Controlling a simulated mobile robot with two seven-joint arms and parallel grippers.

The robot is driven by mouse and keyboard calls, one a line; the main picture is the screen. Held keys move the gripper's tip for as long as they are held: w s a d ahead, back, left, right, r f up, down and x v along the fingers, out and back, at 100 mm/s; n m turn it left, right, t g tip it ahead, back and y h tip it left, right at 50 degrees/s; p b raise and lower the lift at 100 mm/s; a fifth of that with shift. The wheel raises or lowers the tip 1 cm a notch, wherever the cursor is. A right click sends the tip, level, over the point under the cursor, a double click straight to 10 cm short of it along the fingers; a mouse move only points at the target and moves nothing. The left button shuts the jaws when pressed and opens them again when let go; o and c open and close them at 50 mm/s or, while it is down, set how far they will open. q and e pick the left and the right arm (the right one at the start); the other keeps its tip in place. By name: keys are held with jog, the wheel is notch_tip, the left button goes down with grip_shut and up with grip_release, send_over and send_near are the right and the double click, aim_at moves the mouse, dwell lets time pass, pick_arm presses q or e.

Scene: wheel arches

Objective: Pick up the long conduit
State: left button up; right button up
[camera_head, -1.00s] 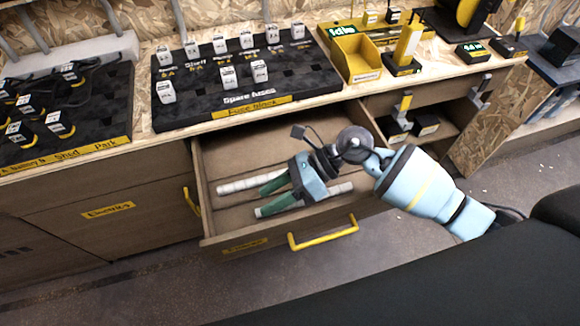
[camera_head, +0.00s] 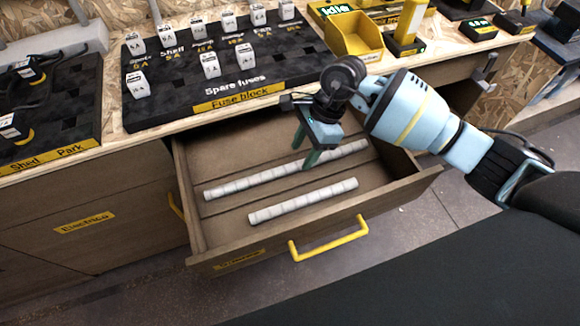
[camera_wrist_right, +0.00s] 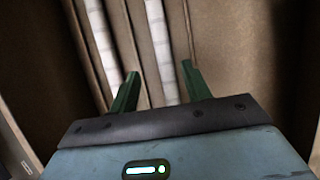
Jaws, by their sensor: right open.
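Contact with the conduit cannot be told. My left gripper is out of view.
A worktop above the drawer carries a black fuse block (camera_head: 185,95) and a yellow bin (camera_head: 353,38). The drawer's yellow handle (camera_head: 330,242) projects at the front. The drawer's walls and dividers stand close around the conduits.

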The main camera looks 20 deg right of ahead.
aim_at(292, 165)
jog(key=shift+w+a+b+x, duration=0.1)
jog(key=shift+w+b+x, duration=0.1)
jog(key=shift+x, duration=0.85)
jog(key=shift+w+a+b+x, duration=0.1)
jog(key=shift+b+x, duration=0.05)
jog(key=shift+x, duration=0.95)
jog(key=shift+a+f, duration=0.2)
jog(key=shift+f, duration=0.25)
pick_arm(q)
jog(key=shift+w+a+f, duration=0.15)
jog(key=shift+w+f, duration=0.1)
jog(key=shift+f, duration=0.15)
pick_arm(e)
grip_shut()
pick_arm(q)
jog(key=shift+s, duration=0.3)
pick_arm(e)
jog(key=shift+r, duration=0.1)
jog(key=shift+r, duration=0.15)
notch_tip(292, 165, up, 8)
jog(key=shift+r+p, duration=0.1)
jog(key=shift+p, duration=0.55)
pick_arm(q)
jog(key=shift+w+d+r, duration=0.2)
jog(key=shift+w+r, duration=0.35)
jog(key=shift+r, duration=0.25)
pick_arm(e)
jog(key=shift+r, duration=0.75)
